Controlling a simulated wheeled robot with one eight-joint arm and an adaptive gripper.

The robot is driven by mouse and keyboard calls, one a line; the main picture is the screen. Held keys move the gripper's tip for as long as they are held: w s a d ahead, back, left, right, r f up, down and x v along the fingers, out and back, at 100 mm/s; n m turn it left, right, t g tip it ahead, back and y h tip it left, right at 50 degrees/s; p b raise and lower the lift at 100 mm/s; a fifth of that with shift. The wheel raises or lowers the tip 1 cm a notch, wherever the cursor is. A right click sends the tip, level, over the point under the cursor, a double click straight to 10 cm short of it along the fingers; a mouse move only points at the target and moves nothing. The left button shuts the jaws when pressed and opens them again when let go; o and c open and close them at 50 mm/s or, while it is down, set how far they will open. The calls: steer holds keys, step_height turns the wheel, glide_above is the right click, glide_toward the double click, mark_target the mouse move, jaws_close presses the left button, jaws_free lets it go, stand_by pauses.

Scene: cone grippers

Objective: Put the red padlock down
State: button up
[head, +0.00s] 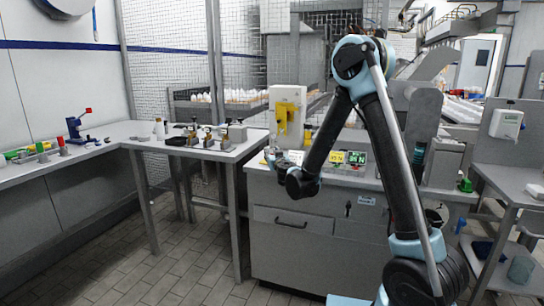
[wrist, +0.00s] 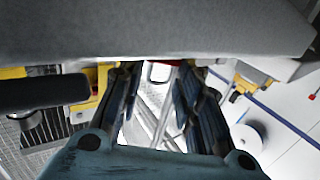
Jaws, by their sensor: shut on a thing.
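My gripper (head: 273,157) is low in front of the white box on the grey cabinet in the head view. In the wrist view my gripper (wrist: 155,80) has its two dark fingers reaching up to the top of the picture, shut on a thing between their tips. Only thin red slivers of the red padlock (wrist: 203,62) show at the fingertips, below a large grey surface. Most of the padlock is hidden there, and I cannot make it out in the head view.
A grey cabinet (head: 300,240) stands under the arm, with yellow and green labelled blocks (head: 355,158) on top. A white box with a yellow part (head: 287,110) stands behind the gripper. A side table (head: 215,150) at left holds several small items.

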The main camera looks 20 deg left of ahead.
steer(key=o, duration=0.8)
steer(key=shift+f, duration=0.1)
steer(key=v, duration=1.2)
